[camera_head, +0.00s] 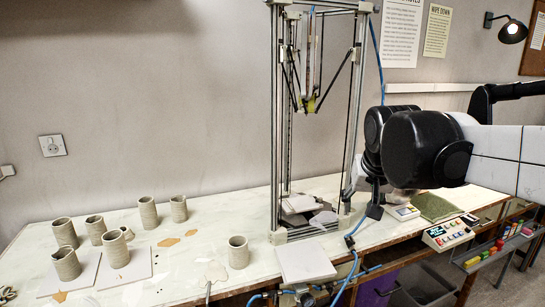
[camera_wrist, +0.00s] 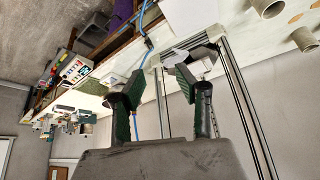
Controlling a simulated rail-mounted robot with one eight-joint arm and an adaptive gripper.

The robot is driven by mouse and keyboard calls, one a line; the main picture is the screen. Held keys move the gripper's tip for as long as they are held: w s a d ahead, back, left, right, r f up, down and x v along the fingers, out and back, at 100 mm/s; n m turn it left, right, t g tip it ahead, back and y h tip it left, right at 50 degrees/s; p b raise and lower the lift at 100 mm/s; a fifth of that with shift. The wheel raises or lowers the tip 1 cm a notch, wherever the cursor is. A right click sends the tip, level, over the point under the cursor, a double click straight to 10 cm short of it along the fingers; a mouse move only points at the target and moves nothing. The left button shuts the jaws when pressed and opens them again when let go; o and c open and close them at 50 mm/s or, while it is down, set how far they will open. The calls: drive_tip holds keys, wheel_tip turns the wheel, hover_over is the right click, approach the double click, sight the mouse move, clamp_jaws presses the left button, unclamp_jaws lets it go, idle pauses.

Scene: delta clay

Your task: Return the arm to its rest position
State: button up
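My arm (camera_head: 425,150) reaches in from the right edge of the head view, in front of the wall and above the right part of the workbench. Beyond the fingers that view shows the bench, the clay printer's frame and the wall, tilted. The fingers appear clear of the bench, though the exact distance cannot be told.
The tall delta printer (camera_head: 312,120) stands close left of my arm. Several clay cups (camera_head: 148,212) stand on the bench (camera_head: 190,280) at left. A white tile (camera_head: 304,263) lies in front of the printer. A control box (camera_head: 447,234) and blue hoses are at right.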

drive_tip(key=s+f, duration=0.5)
drive_tip(key=s, duration=0.5)
drive_tip(key=s+f+n+t, duration=0.1)
drive_tip(key=s+f, duration=0.5)
drive_tip(key=s, duration=0.4)
drive_tip(key=shift+s+f+y, duration=0.2)
drive_tip(key=shift+s+y, duration=0.1)
drive_tip(key=shift+d, duration=0.1)
idle(1.7)
